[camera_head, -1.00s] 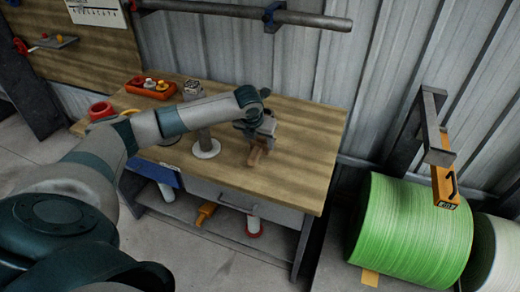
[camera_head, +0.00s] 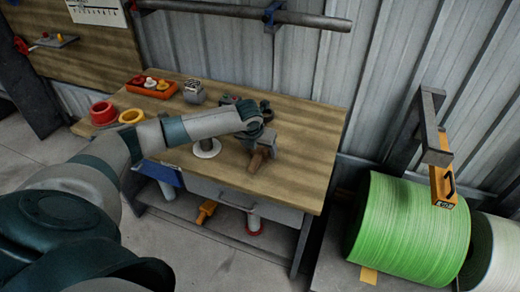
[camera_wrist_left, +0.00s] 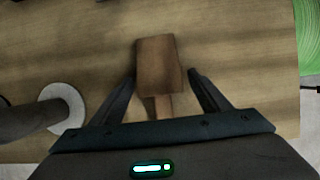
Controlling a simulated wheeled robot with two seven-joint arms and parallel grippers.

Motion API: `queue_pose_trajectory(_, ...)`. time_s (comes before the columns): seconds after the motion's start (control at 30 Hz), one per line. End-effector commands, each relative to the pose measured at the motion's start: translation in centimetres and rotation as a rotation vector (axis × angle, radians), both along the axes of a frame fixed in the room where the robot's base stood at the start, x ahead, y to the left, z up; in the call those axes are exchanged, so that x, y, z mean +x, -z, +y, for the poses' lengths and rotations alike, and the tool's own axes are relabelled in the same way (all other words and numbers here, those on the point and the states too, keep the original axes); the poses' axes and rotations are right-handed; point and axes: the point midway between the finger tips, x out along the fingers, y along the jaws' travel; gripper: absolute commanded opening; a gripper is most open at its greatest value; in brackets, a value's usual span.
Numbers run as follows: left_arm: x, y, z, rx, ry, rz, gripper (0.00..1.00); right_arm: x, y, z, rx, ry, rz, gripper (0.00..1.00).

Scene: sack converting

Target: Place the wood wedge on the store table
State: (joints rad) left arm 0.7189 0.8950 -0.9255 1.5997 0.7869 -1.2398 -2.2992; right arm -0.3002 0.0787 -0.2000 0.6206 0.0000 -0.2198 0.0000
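My right gripper is not in view.
A white-based post (camera_head: 206,149) stands left of the gripper. The table's right part is bare. A green roll (camera_head: 410,230) lies right of it.

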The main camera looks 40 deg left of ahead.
Motion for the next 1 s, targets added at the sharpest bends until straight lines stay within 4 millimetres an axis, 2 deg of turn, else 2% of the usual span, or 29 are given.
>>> queue_pose_trajectory(0.37, -0.3, -0.9, 0.0, 0.000, 0.000, -0.001, 0.70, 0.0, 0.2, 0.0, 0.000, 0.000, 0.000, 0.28)
queue_pose_trajectory(0.57, -1.2, -3.3, -0.2, 0.000, 0.001, -0.004, 0.70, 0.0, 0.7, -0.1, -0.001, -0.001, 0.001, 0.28)
queue_pose_trajectory(1.0, -3.8, -9.9, -1.0, 0.000, 0.000, -0.002, 0.70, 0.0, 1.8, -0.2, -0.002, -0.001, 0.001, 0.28)
